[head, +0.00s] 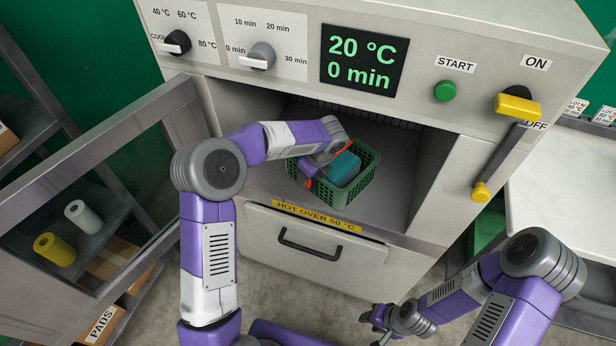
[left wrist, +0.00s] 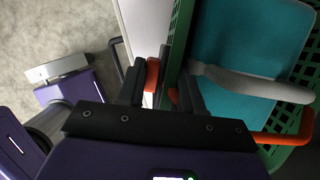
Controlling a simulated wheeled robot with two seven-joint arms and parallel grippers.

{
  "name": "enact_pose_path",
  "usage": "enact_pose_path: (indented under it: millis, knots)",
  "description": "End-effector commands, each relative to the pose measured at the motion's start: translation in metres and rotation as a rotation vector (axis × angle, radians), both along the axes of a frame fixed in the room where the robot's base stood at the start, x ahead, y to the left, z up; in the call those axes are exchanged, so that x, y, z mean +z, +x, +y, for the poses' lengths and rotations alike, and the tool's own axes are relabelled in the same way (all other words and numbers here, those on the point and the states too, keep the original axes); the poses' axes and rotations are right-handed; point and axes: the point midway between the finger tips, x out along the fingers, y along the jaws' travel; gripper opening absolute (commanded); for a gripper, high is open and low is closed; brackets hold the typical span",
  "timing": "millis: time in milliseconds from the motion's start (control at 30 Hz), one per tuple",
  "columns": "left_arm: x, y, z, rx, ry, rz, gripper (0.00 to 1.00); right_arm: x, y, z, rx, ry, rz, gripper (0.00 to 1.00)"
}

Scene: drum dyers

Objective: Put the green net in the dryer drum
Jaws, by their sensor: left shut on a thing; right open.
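The green net (head: 365,183) is an open mesh basket with orange handle parts and a teal block (head: 344,168) inside. It is at the mouth of the dryer drum (head: 400,150), a dark grey open chamber; I cannot tell whether it rests on the floor there. My left gripper (head: 316,172) is at the basket's left side. In the left wrist view its dark fingers (left wrist: 168,88) are shut on the net's edge (left wrist: 182,35), by the orange handle. The teal block (left wrist: 240,50) with a grey band fills the basket there. My right gripper (head: 372,322) is open, low and outside the dryer.
The dryer door (head: 120,185) stands open at the left. A drawer (head: 310,250) is below the chamber. The control panel reads 20 °C and 0 min, with a green START button (head: 445,91) and a yellow ON/OFF lever (head: 517,107). A white table (head: 570,190) is at the right.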

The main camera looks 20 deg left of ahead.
Motion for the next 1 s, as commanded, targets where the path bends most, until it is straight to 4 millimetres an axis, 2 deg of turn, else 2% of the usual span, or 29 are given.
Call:
enact_pose_path:
  millis: [367,400,533,867,1000]
  knots:
    - [-0.001,0.001,-0.001,-0.001,-0.002,-0.008,0.00,-0.001,0.000,0.000,0.000,0.000,-0.001,0.41]
    - [-0.003,0.000,0.000,0.000,0.000,-0.001,0.44,0.000,0.000,0.000,0.000,0.000,-0.001,0.41]
    - [-0.002,0.000,0.000,0.000,-0.001,-0.002,0.62,0.000,0.000,0.000,0.000,0.000,-0.001,0.41]
    - [0.000,0.001,-0.001,0.000,-0.002,-0.004,0.62,0.000,0.000,0.000,0.000,0.000,-0.001,0.41]
    - [0.015,-0.001,-0.005,-0.001,-0.002,-0.006,0.62,0.007,0.000,0.000,0.000,0.000,0.000,0.41]
